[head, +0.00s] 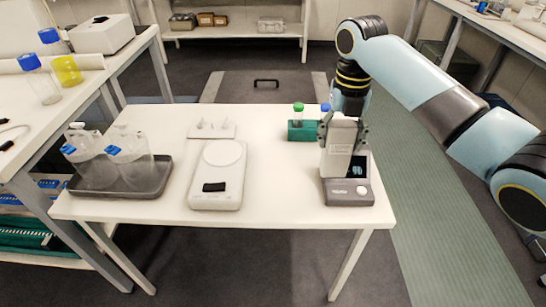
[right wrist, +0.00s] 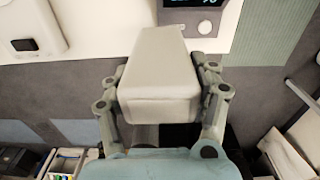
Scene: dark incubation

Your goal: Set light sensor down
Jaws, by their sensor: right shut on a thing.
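The pale, blocky light sensor (head: 340,143) is held in my right gripper (head: 343,128), upright over the right part of the white table. In the right wrist view the light sensor (right wrist: 160,75) is a plain off-white block between the two fingers of my right gripper (right wrist: 162,92). The fingers are shut on its sides. In the head view it covers part of a grey instrument (head: 347,192) with a dark display and a round knob. I cannot tell whether its lower end touches that instrument. My left gripper is not in view.
On the white table (head: 275,190), a white balance (head: 216,163) carries a small black object (head: 214,187). A dark tray (head: 125,187) with clear bottles is at left. A green rack (head: 302,131) with capped tubes stands behind the sensor. Bare tabletop lies between balance and instrument.

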